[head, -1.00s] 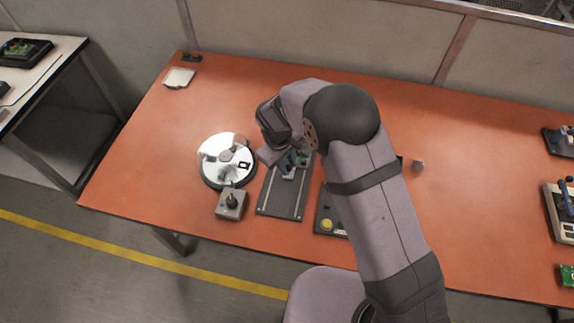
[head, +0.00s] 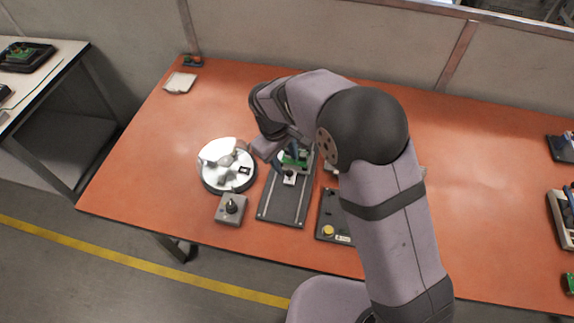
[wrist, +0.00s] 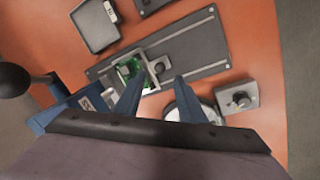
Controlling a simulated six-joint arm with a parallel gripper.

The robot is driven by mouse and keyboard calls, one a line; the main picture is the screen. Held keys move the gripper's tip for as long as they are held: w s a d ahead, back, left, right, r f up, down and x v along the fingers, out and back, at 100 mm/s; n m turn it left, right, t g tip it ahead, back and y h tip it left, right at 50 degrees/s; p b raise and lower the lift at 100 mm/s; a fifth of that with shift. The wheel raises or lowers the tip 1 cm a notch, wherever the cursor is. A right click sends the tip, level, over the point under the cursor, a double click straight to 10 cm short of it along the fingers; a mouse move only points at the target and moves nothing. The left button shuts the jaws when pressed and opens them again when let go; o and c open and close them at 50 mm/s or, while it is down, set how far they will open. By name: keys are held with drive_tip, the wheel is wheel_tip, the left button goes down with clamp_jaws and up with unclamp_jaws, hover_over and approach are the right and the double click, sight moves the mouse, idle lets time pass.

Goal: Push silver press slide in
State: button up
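The silver press slide (head: 289,178) carries a green circuit board (head: 297,158) and has a small dark knob at its front. It sits toward the far end of a dark grey rail plate (head: 283,205). In the wrist view the slide shows as a silver frame (wrist: 148,84) around the board (wrist: 128,68), with its knob (wrist: 158,68) near my fingertips. My gripper (wrist: 157,80) is open, its two blue fingers apart with nothing seen between them. Whether a finger touches the slide I cannot tell. In the head view my arm partly hides the slide and the press behind it.
A silver round turntable (head: 228,182) stands left of the rail plate. A dark panel with a yellow button (head: 328,231) lies to the right. A black ball-ended lever (wrist: 14,80) shows in the wrist view.

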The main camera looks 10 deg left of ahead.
sight(289, 172)
drive_tip(key=shift+s+r, duration=0.1)
drive_tip(key=shift+r, duration=0.35)
drive_tip(key=shift+w+d+f+m+g+h, duration=0.1)
drive_tip(key=shift+w+f+m, duration=0.1)
drive_tip(key=shift+f+m, duration=0.8)
drive_tip(key=shift+w+d+f+m+g+h, duration=0.15)
drive_tip(key=shift+f+m, duration=0.3)
drive_tip(key=shift+f, duration=1)
drive_tip(key=shift+w+d+f+m+g+h, duration=0.1)
drive_tip(key=shift+w+f+m, duration=0.15)
drive_tip(key=shift+f+m, duration=0.75)
drive_tip(key=shift+f+n, duration=0.2)
drive_tip(key=shift+n, duration=0.05)
